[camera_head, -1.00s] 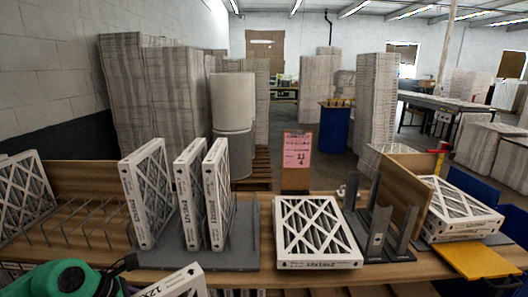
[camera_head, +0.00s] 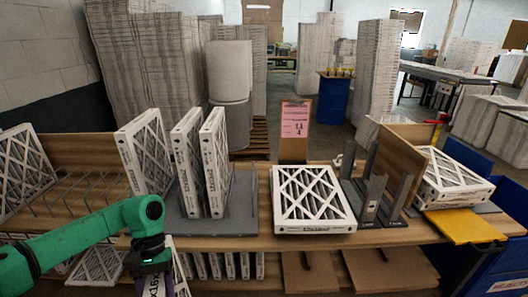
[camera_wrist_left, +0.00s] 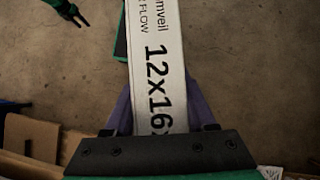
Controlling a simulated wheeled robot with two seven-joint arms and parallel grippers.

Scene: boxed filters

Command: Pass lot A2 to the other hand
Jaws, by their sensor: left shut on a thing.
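My left gripper (camera_wrist_left: 163,118) is shut on a white-framed boxed filter (camera_wrist_left: 155,45), whose edge reads "12x16" in the left wrist view. In the head view my left arm comes in from the left, and the held filter (camera_head: 180,283) hangs at the bottom edge, in front of the bench and mostly cut off. No A2 mark is readable on it. My right gripper (camera_wrist_left: 77,17) shows small at the top left of the left wrist view, with its fingers apart and empty, away from the filter. It is not in the head view.
The bench (camera_head: 255,243) carries a grey stand (camera_head: 240,215) with several upright filters, a flat filter (camera_head: 312,200), grey slotted posts (camera_head: 373,195) and stacked filters (camera_head: 452,180) by a yellow plate (camera_head: 465,226). A pink card (camera_head: 295,120) stands behind. More filters (camera_head: 230,265) sit on the lower shelf.

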